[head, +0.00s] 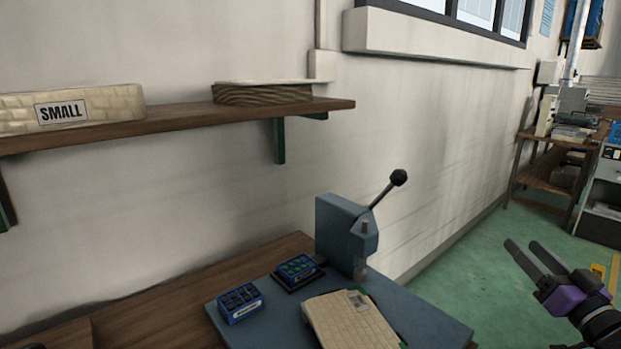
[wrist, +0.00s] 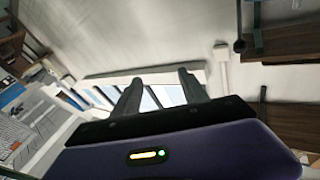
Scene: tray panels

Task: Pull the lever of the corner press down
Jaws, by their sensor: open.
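The corner press (head: 345,232) is a blue-grey block standing at the back right corner of a blue-grey plate on the bench. Its lever (head: 385,193) is a thin dark rod with a round black knob (head: 398,177), tilted up and to the right. My gripper (head: 524,254) is open and empty, with dark fingers and a purple body. It is over the green floor side, to the right of the press and apart from it.
A beige panel (head: 350,325) and two small blue boxes, one at the left (head: 238,303) and one behind it (head: 297,268), are in front of the press. A wooden shelf (head: 180,126) holds a basket marked SMALL (head: 110,103). Between gripper and lever is free air.

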